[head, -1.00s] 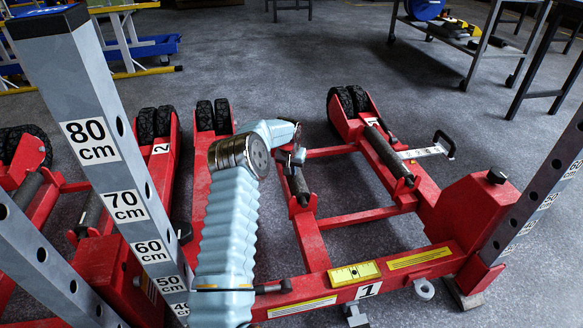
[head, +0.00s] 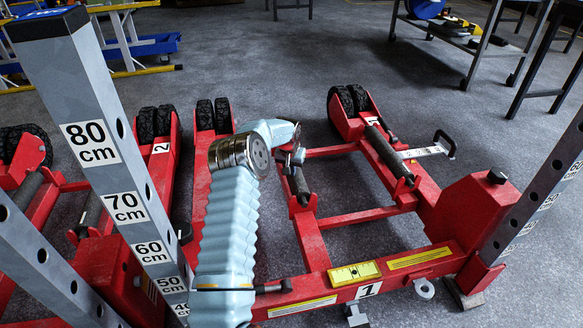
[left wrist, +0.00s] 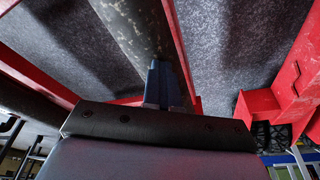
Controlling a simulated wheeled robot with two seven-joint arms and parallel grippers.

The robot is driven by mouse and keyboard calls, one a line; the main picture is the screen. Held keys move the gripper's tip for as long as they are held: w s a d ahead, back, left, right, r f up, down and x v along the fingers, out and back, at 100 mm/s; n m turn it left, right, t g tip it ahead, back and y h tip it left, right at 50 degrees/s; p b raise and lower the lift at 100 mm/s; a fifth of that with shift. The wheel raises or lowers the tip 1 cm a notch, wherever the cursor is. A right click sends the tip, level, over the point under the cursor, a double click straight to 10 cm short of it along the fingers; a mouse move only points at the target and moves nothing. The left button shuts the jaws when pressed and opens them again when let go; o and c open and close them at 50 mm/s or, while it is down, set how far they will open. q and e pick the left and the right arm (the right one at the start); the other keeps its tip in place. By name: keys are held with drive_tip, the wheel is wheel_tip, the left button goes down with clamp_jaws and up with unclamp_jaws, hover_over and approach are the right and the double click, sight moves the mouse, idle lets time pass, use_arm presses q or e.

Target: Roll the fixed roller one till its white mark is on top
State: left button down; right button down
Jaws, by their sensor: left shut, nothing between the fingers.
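Trolley jack one, a red frame (head: 312,242) with a "1" label, stands in front of me in the head view. A dark roller (head: 299,188) lies along its left arm and a second dark roller (head: 385,150) along its right arm. I take the left one for the fixed roller. My left gripper (head: 290,157) is shut and empty at the left roller's far part. In the left wrist view the closed blue fingers (left wrist: 163,84) overlap the worn dark roller (left wrist: 138,28); I cannot tell whether they touch. I see no white mark on either roller. My right gripper is not in view.
A grey upright with height labels (head: 105,150) stands at the left, another (head: 540,185) at the right. A lever with a black handle (head: 440,147) sticks out right of the right roller. Jack two (head: 160,165) stands to the left. Open floor lies behind.

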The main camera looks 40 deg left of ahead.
use_arm(q)
drive_tip(key=shift+s+d+f, duration=0.1)
drive_tip(key=shift+d+f, duration=0.2)
drive_tip(key=shift+d, duration=0.1)
drive_tip(key=shift+r+p, duration=0.5)
drive_tip(key=shift+r, duration=0.15)
drive_tip(key=shift+a+r+p, duration=0.15)
drive_tip(key=shift+r+p, duration=0.35)
drive_tip(key=shift+r, duration=0.5)
drive_tip(key=shift+a+r+p, duration=0.1)
drive_tip(key=shift+r+p, duration=0.4)
drive_tip(key=shift+r, duration=0.45)
drive_tip(key=shift+r, duration=0.1)
